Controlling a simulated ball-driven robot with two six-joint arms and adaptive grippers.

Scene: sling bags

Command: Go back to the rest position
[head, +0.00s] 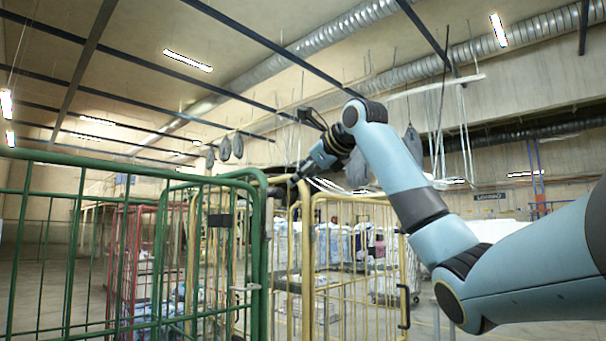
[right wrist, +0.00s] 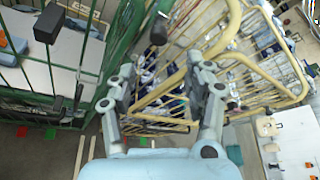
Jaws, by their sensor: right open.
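My right arm reaches in from the right in the head view. Its gripper (head: 288,183) is in front of the tops of the green and yellow cages. In the right wrist view the right gripper (right wrist: 162,88) has its two fingers spread wide. A yellow tube shows between and beyond the fingers, and I cannot tell whether it touches them. No bag is seen in the gripper. Grey sling bags (head: 237,146) hang at the back left, and another (head: 411,141) hangs behind my arm. My left gripper is not in view.
A green wire cage (head: 259,255) stands close at the left, with a yellow cage (head: 358,197) beside it and a red cage (head: 112,262) behind. The right wrist view shows green bars (right wrist: 125,35) left of the gripper. Open air lies above the cages.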

